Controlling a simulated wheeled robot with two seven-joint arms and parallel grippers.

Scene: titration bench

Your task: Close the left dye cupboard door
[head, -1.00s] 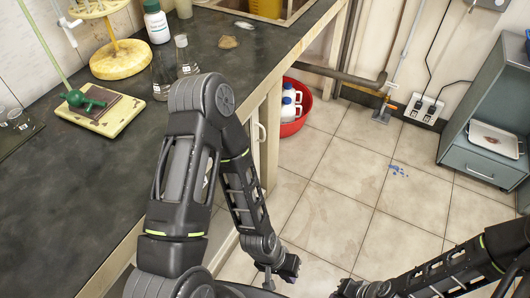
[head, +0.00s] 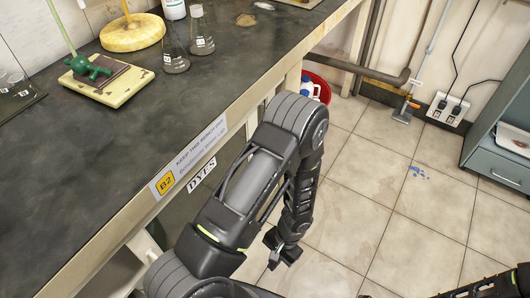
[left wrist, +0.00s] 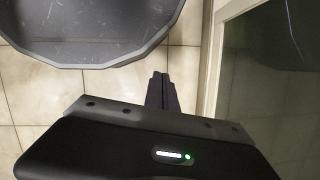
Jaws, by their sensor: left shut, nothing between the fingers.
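My left gripper (head: 282,252) is shut and empty, low in front of the bench. Its closed fingers (left wrist: 161,88) are left of the pale frame, apart from it. My right gripper is out of view.
The dark bench top (head: 110,150) holds two flasks (head: 188,45), a yellow stand base (head: 132,32) and a green clamp on a plate (head: 108,84). A red tub (head: 321,85) stands on the floor beyond my arm.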

